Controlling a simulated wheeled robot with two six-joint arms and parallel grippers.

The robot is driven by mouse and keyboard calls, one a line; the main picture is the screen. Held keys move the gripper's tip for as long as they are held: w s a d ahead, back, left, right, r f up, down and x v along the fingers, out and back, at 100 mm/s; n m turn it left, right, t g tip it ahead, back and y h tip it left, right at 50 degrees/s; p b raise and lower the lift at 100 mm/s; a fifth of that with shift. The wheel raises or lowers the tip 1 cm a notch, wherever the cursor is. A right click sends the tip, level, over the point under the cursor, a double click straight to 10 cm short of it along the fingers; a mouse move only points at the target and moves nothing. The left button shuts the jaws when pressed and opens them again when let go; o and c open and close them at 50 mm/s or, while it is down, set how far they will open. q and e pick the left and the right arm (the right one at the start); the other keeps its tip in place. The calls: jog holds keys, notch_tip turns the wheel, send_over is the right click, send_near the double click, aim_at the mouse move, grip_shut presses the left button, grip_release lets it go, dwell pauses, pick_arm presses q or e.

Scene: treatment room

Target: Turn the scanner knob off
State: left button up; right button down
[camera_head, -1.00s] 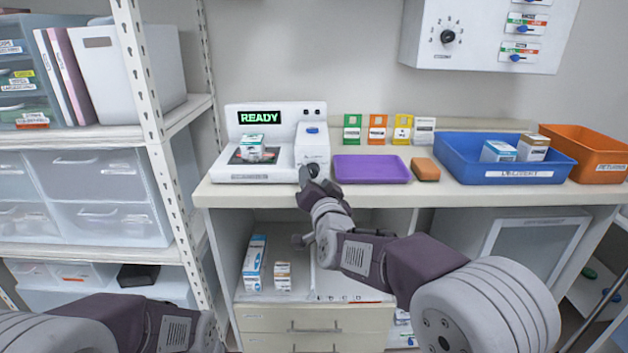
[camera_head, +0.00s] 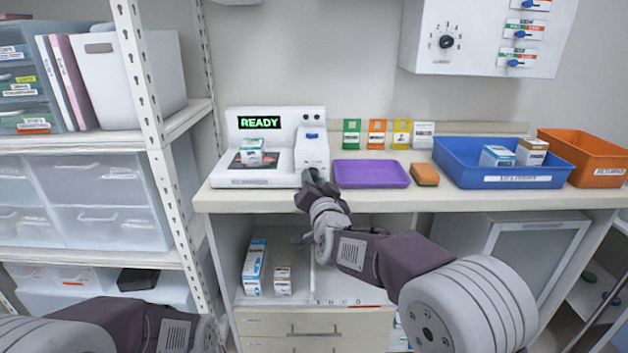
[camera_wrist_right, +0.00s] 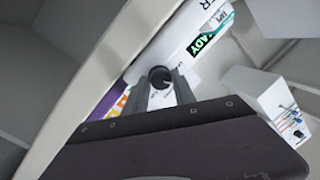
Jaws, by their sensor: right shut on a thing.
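The white scanner (camera_head: 270,178) stands at the left end of the counter, and its screen (camera_head: 260,122) reads READY in green. A small box (camera_head: 251,151) lies on its dark scan plate. The dark round scanner knob (camera_wrist_right: 160,76) shows between my right gripper's fingers in the right wrist view; in the head view the gripper covers it. My right gripper (camera_head: 310,178) is at the scanner's front right part, shut on the knob. The pointer's direction is too small to read.
A purple tray (camera_head: 371,174), an orange-brown sponge (camera_head: 425,174), a blue bin (camera_head: 512,182) with boxes and an orange bin (camera_head: 598,178) stand right of the scanner. Two boxes (camera_head: 254,266) stand on the shelf below the counter. A metal shelf upright (camera_head: 150,120) is at left.

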jog(key=n+p, duration=0.3)
jog(key=p, duration=0.2)
jog(key=n+p, duration=0.2)
jog(key=shift+r+n+g+h+p, duration=0.3)
jog(key=shift+r+g+p, duration=0.05)
jog(key=shift+g+p, duration=0.05)
jog(key=shift+f+n+p, duration=0.15)
jog(key=shift+n+p, duration=0.85)
jog(key=shift+p, duration=0.3)
jog(key=shift+f, duration=0.1)
jog(key=c, duration=1)
grip_release()
jog(key=shift+c, duration=0.2)
jog(key=s+r, duration=0.1)
jog(key=s, duration=0.8)
jog(key=shift+d+p, duration=0.35)
jog(key=shift+d, duration=0.1)
